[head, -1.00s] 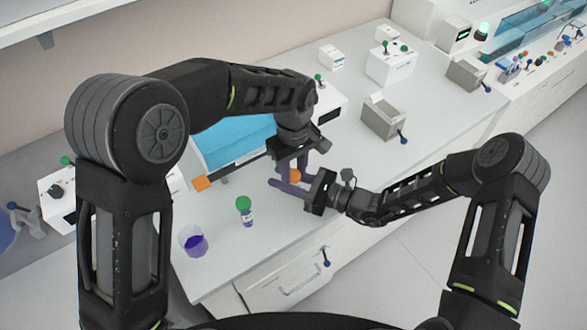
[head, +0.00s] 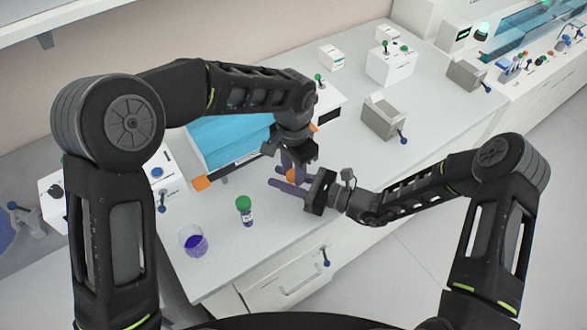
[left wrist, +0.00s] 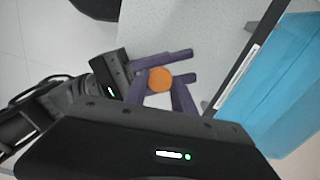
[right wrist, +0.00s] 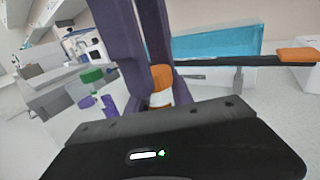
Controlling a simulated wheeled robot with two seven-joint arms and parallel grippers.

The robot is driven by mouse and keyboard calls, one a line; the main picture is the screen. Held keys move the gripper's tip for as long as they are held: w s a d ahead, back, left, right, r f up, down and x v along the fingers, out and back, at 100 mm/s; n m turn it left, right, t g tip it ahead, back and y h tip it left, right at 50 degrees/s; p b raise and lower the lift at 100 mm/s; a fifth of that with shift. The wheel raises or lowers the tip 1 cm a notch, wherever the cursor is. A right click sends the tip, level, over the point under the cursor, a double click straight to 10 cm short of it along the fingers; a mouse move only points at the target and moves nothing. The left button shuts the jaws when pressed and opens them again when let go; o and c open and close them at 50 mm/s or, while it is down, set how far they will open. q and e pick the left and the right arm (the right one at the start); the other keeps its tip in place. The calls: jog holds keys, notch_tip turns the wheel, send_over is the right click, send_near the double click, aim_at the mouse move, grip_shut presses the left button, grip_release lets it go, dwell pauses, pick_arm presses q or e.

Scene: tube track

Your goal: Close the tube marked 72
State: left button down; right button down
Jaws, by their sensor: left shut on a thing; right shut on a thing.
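A tube with an orange cap (right wrist: 161,77) and a white body (right wrist: 161,98) stands upright between my grippers; no number on it is readable. The cap also shows from above in the left wrist view (left wrist: 159,80) and in the head view (head: 292,176). My left gripper (head: 290,168) comes down from above, shut on the orange cap. My right gripper (head: 279,187) comes in level from the right, shut on the tube body below the cap. Whether the cap is seated on the tube cannot be told. Another tube with a green cap (head: 243,204) stands on the bench.
A beaker of purple liquid (head: 194,241) stands at the bench's front left. A blue-windowed device with an orange handle (head: 202,183) is just behind the grippers. The bench between is mostly clear.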

pick_arm(q)
jog(key=shift+m, duration=0.9)
jog(key=c, duration=1)
grip_release()
jog(key=shift+c, duration=0.2)
jog(key=shift+r, duration=2.25)
jog(key=shift+c, duration=0.4)
